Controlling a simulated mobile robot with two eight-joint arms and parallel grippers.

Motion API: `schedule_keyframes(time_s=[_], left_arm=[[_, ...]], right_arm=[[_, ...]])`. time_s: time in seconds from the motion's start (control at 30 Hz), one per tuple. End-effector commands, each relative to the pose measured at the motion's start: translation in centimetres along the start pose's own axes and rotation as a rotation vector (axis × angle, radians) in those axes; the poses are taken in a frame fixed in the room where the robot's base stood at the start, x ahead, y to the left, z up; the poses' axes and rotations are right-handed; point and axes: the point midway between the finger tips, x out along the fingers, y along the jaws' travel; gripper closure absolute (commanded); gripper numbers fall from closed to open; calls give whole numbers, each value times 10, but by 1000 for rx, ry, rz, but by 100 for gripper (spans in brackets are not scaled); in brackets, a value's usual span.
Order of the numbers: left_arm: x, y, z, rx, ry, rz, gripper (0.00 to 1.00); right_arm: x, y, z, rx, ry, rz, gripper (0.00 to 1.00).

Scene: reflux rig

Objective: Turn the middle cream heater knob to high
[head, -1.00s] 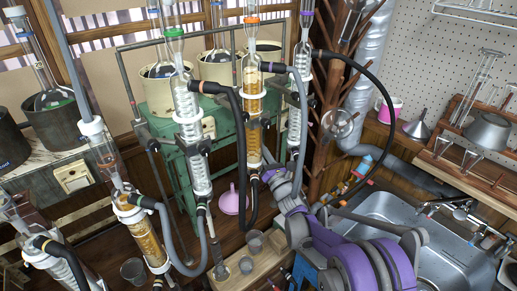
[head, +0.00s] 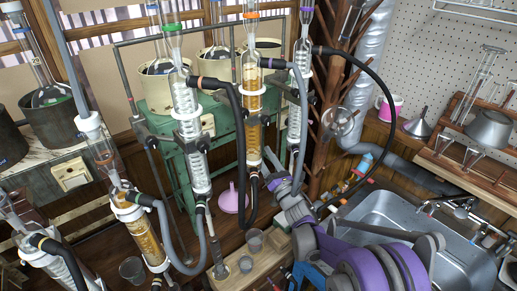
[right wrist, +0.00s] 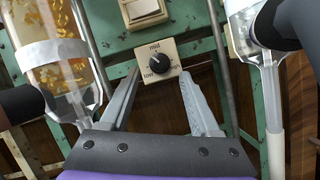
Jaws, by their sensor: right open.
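In the right wrist view a round black knob (right wrist: 159,63) sits on a cream plate (right wrist: 148,45) marked low at lower left and mid at the top. The mark on the right is partly hidden by the knob and my finger. The knob's pointer seems to face up and left, but is too small to be sure. My right gripper (right wrist: 161,78) is open and empty, its fingers on either side of and just below the knob, apart from it. In the head view the right gripper (head: 272,172) reaches in among the glass columns, which hide the knob. My left gripper is not in view.
An amber-filled glass column (right wrist: 62,50) stands close on the left of the gripper, and a clear one (right wrist: 262,75) on the right. A cream switch (right wrist: 145,12) is above the knob. Black hoses (head: 243,150) hang nearby. The sink (head: 400,225) is at right.

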Motion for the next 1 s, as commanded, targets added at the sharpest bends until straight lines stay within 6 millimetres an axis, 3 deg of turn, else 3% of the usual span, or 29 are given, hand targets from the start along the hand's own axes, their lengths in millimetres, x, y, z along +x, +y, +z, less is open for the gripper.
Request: schedule_keyframes(time_s=[0.03, 0.2, 0.4, 0.83, 1.0], left_arm=[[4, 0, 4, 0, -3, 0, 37], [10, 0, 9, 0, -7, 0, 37], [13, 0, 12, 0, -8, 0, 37], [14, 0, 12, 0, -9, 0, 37], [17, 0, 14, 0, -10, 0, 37]], right_arm=[[-14, -1, -2, -1, 0, -3, 37], [-46, -1, -2, -1, 1, -3, 37], [-66, 0, -1, 0, 1, -1, 37], [-69, -1, 2, 12, 4, -9, 37], [-68, -10, 22, 165, 40, -121, 37]])
